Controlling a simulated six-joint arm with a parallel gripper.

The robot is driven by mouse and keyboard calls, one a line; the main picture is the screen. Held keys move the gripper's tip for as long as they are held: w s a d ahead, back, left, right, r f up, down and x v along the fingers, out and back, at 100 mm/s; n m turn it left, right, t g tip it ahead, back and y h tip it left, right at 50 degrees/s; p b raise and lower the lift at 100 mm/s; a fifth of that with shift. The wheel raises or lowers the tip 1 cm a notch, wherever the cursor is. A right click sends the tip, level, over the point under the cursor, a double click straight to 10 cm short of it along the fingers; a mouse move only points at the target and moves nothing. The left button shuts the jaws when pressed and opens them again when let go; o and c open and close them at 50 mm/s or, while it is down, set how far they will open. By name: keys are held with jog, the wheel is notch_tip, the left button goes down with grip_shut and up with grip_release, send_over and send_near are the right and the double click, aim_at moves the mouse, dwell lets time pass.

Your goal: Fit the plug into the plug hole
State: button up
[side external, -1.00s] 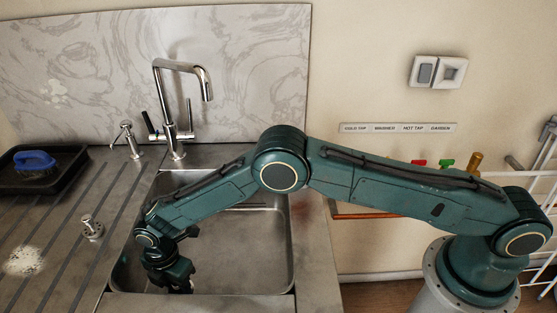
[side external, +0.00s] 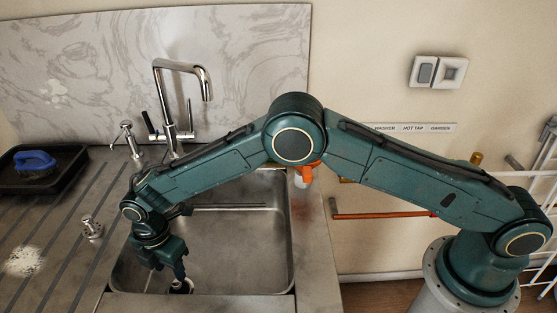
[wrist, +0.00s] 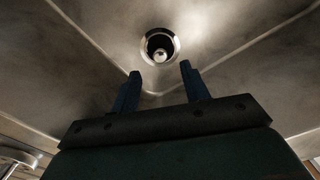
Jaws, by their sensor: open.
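The plug hole (wrist: 175,42) is a bright metal ring in the sink floor, ahead of my fingertips in the wrist view. A small bright knob, apparently the plug (wrist: 160,55), sits inside its dark opening; I cannot tell how fully it is seated. In the side view the plug hole (side external: 181,287) shows partly, just below my fingers. My gripper (side external: 168,270) is inside the sink, above the hole. It is open and empty, with its two dark fingers (wrist: 158,82) apart and clear of the plug.
The steel sink (side external: 240,250) has walls around my gripper. A tap (side external: 180,100) stands behind it. A small chrome fitting (side external: 91,227) stands on the ribbed drainer at left. A black tray (side external: 40,178) holds a blue brush (side external: 36,160). The sink's right half is clear.

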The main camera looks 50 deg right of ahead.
aim_at(177, 282)
notch_tip(177, 282, up, 7)
jog(key=shift+f, duration=0.15)
dwell(0.4)
dwell(0.7)
jog(key=s+d+r+m+t, duration=0.1)
jog(key=s+d+r+m, duration=0.35)
jog(key=d+r, duration=0.7)
jog(key=s+d+r+m+t, duration=0.1)
jog(key=s+d+r+m, duration=0.2)
jog(key=d+r+m, duration=0.6)
jog(key=s+d+r+m+t, duration=0.2)
jog(key=s+d+r, duration=0.6)
jog(key=s+d, duration=0.25)
jog(key=s+d+f+m, duration=0.1)
jog(key=s+d+m, duration=0.1)
jog(key=s, duration=0.4)
jog(key=s+d+f+m+t, duration=0.1)
jog(key=s+d+f+m, duration=0.1)
jog(key=s, duration=0.5)
jog(key=d+m, duration=0.1)
jog(key=m, duration=0.1)
jog(key=shift+f+m+t, duration=0.2)
jog(key=shift+m+t, duration=0.1)
jog(key=shift+m, duration=0.05)
